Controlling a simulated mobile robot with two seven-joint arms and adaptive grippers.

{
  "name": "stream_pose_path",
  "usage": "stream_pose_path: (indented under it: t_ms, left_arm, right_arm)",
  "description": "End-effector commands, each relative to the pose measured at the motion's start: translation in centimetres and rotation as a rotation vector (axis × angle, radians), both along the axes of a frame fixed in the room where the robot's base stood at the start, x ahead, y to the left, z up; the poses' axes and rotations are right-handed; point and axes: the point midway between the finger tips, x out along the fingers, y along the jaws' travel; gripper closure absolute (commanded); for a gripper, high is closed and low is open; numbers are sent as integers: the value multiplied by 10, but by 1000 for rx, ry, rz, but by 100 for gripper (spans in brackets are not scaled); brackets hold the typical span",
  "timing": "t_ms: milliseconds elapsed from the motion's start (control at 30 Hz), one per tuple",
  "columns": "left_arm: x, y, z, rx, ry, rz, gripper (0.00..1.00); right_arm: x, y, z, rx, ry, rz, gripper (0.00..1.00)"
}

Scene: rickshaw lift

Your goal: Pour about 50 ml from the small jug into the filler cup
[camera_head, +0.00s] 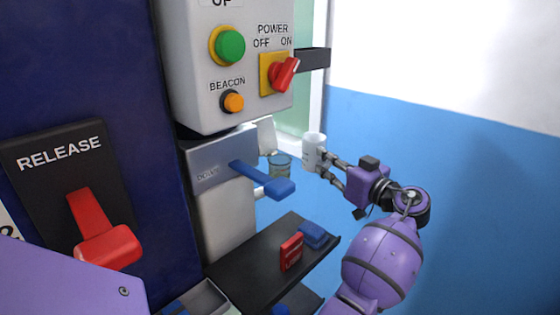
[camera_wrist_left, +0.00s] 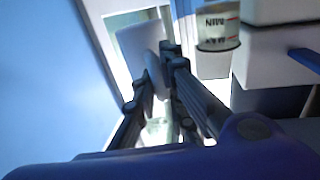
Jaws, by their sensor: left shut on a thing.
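The small jug (camera_head: 314,150) is white and looks roughly upright in the head view. My left gripper (camera_head: 328,165) is shut on it and holds it in the air. In the left wrist view the jug (camera_wrist_left: 140,48) shows pale between the dark fingers (camera_wrist_left: 158,65). The filler cup (camera_head: 279,166) is a clear cup beside the grey box, just left of and slightly below the jug, with a gap between them. In the left wrist view the cup (camera_wrist_left: 217,28) shows MIN and MAX marks upside down. I cannot tell the liquid level in either. My right gripper is out of view.
A blue lever (camera_head: 264,180) sticks out of the grey box below the cup. A dark shelf (camera_head: 245,262) below carries a red box (camera_head: 291,251) and a blue item (camera_head: 314,235).

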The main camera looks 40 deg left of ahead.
Motion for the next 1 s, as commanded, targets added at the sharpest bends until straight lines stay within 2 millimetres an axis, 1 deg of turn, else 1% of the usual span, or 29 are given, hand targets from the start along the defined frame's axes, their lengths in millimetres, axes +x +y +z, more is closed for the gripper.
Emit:
stream_pose_path:
  t_ms: [33, 167, 467, 700, 1000]
  left_arm:
    - [1, -2, 4, -1, 0, 12, 100]
    - [1, -2, 8, 0, 2, 31, 100]
    - [0, -3, 8, 1, 2, 31, 100]
    - [-3, -5, 5, 7, 14, 32, 100]
    - [-4, -5, 10, 3, 5, 33, 100]
  right_arm:
    - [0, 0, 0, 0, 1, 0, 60]
    - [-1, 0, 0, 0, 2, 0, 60]
    - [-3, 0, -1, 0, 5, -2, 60]
    - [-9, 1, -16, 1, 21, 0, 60]
    - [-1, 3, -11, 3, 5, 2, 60]
